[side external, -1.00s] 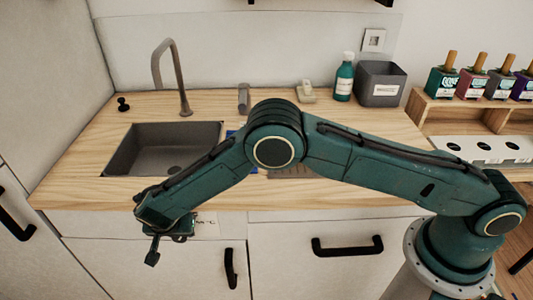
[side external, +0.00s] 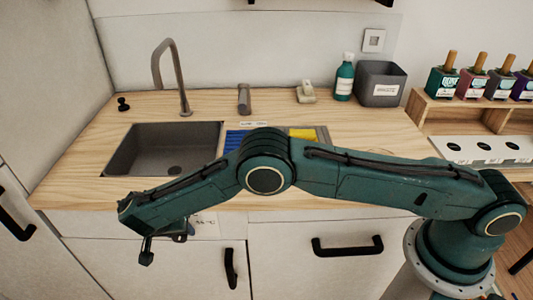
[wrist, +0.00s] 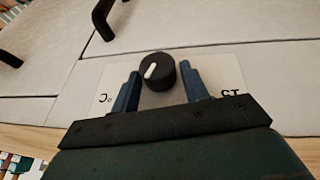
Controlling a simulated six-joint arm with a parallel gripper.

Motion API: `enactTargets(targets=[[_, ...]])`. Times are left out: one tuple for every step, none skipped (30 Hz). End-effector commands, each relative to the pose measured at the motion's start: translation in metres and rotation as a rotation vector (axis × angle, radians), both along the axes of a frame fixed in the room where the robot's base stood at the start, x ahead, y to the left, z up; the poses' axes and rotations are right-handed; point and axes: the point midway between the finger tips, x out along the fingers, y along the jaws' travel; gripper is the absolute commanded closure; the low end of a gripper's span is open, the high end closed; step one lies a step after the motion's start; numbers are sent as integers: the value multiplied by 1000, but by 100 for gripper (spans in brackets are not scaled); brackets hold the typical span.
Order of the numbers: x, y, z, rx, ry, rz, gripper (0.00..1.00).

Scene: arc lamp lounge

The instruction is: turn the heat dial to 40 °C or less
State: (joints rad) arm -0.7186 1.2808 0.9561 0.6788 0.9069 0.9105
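The heat dial is a round black knob (wrist: 158,72) with a white pointer mark on a pale plate (wrist: 215,92) on the cabinet front. My gripper (wrist: 159,76) is open, with one blue finger on each side of the knob. I cannot tell whether either finger touches it. The plate's printing is upside down in this view and partly hidden by the gripper. In the side view my gripper (side external: 168,248) is at the cabinet front below the sink, and the plate (side external: 206,223) shows a partly covered °C reading.
The wooden countertop (side external: 80,165) with the sink (side external: 135,150) and tap (side external: 180,75) is above the plate. Black handles (side external: 347,246) stick out from the cabinet doors. A blue and a yellow item (side external: 302,133) lie behind my arm.

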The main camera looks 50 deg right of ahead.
Motion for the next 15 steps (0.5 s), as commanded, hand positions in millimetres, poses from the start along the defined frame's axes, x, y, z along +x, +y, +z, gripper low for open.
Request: enactTargets(targets=[[0,0,0,0,0,-1,45],[0,0,0,0,0,0,43],[0,0,0,1,1,0,43],[0,0,0,1,1,0,43],[-1,0,0,0,2,0,43],[-1,1,0,0,2,0,43],[-1,1,0,0,2,0,43],[-1,1,0,0,2,0,43],[-1,1,0,0,2,0,43],[-1,1,0,0,2,0,43],[-1,1,0,0,2,0,43],[-1,1,1,0,3,1,43],[-1,2,2,0,3,1,43],[-2,2,3,0,3,1,43],[-2,3,4,1,2,2,43]])
